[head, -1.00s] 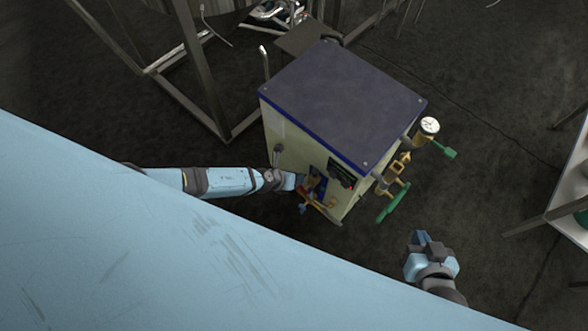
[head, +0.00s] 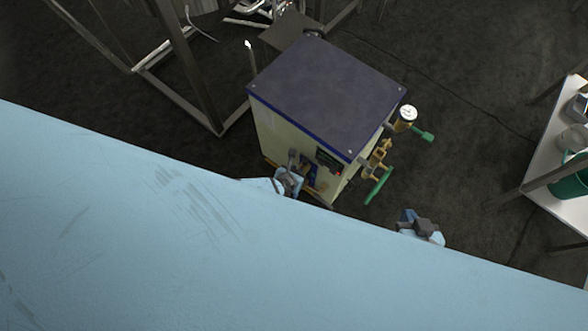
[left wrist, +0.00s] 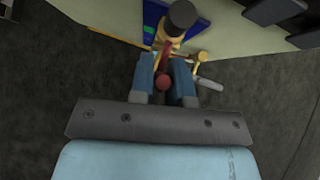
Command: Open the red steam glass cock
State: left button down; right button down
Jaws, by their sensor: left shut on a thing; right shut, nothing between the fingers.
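The red steam glass cock (left wrist: 166,52) shows in the left wrist view as a red lever with a ball end, on a brass fitting at the cabinet's front. My left gripper (left wrist: 164,80) has its two blue fingers on either side of the lever, shut on it near the ball. In the head view my left gripper (head: 292,183) is at the front of the cream cabinet (head: 272,136), and my own blue body hides much of that arm. The lever cannot be made out there. My right gripper (head: 418,221) is shut and empty, apart from the cabinet at its right.
A brass valve with a green handle (head: 378,187) and a gauge (head: 407,113) stick out from the cabinet's right side. A metal frame (head: 180,92) stands behind left. A white table (head: 545,180) is at far right. Dark floor is clear between.

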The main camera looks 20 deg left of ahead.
dwell(0.4)
pick_arm(q)
jog(key=c, duration=1.1)
grip_release()
